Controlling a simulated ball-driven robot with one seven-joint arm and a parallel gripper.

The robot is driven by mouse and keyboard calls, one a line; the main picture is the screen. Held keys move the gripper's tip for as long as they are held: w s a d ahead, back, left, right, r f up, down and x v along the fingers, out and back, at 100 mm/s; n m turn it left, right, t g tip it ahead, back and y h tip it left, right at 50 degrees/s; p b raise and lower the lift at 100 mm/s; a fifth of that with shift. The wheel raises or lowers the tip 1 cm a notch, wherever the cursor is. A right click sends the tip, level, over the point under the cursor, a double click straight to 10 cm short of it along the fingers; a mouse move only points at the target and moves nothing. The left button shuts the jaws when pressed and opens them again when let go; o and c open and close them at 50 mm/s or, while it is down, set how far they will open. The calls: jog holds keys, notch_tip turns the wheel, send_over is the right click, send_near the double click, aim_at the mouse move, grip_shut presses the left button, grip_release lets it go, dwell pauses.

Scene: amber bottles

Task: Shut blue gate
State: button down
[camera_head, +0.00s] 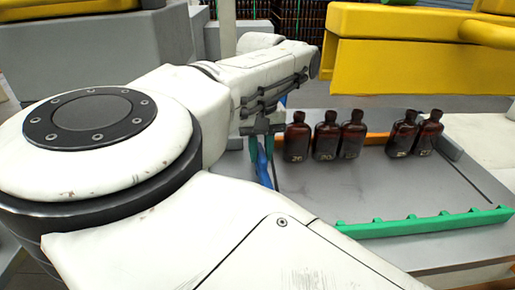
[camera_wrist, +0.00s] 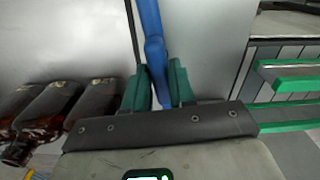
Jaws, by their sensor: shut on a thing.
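The blue gate (camera_head: 263,165) is a blue bar at the left side of the grey tray, partly hidden behind my arm in the head view. In the wrist view the blue gate (camera_wrist: 153,45) runs from the top edge down between the green fingers. My gripper (camera_head: 262,145) is shut on it, and in the wrist view my gripper (camera_wrist: 160,85) has one finger on each side of the bar. The lower end of the bar is close to the palm.
Several amber bottles (camera_head: 326,137) stand on the grey tray (camera_head: 345,190), right of my gripper. A green toothed bar (camera_head: 425,223) lies along the near edge. An orange strip (camera_head: 377,138) runs behind the bottles. A yellow structure (camera_head: 410,65) stands behind. The tray's middle is clear.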

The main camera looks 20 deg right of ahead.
aim_at(260, 150)
jog(key=shift+r+m, duration=0.1)
jog(key=shift+m, duration=0.5)
jog(key=c, duration=1)
grip_release()
notch_tip(260, 150, up, 11)
jog(key=shift+f+b, duration=0.15)
jog(key=shift+b, duration=0.2)
